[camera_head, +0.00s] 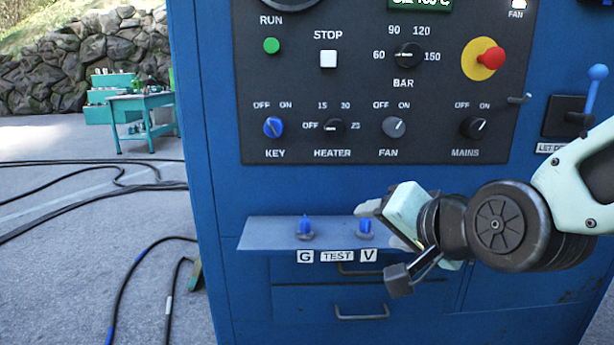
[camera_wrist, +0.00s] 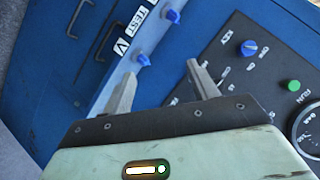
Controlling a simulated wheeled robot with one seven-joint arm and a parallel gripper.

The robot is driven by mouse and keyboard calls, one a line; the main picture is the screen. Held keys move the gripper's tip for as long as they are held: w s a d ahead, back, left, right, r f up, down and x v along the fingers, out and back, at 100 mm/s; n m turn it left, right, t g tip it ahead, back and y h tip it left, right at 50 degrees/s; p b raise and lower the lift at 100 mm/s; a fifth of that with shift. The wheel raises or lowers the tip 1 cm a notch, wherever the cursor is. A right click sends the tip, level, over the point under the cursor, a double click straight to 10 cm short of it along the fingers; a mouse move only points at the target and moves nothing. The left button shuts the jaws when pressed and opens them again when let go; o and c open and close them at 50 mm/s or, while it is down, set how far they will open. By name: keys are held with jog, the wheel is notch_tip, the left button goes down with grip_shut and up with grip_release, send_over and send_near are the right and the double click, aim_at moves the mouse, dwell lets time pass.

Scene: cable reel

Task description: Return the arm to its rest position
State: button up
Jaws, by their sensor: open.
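My gripper (camera_head: 378,240) is at the end of my pale green arm, which reaches in from the right in the head view. It is in front of the blue cabinet (camera_head: 215,190), close to the right end of the small shelf marked G, TEST and V (camera_head: 265,233). In the wrist view, my gripper (camera_wrist: 165,85) has its two fingers spread apart with nothing between them. The blue V knob (camera_wrist: 143,59) shows just beyond the fingers. I cannot tell whether a finger touches the shelf or the knob.
The control panel (camera_head: 350,80) with knobs and a red stop button (camera_head: 491,57) is above my gripper. A blue-handled lever (camera_head: 592,90) stands at the right. Drawer handles (camera_head: 361,312) stick out below the shelf. Black cables (camera_head: 90,180) lie on the floor at left.

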jog(key=s+d+f+n+g+h, duration=0.1)
jog(key=s+f+n+g, duration=0.35)
jog(key=s, duration=0.25)
jog(key=s+f+n+g+h, duration=0.1)
jog(key=s+f+n+g, duration=0.2)
jog(key=s+n, duration=0.25)
jog(key=s+d+f+n+g+h, duration=0.1)
jog(key=s+f+n+g+h, duration=0.1)
jog(key=s+f+n+g, duration=0.35)
notch_tip(320, 180, up, 24)
jog(key=s+m+t+p, duration=0.1)
jog(key=m+p, duration=0.1)
jog(key=p, duration=2)
jog(key=shift+s+a+r+p, duration=0.2)
jog(key=shift+s+r+p, duration=0.05)
jog(key=shift+s+p, duration=0.1)
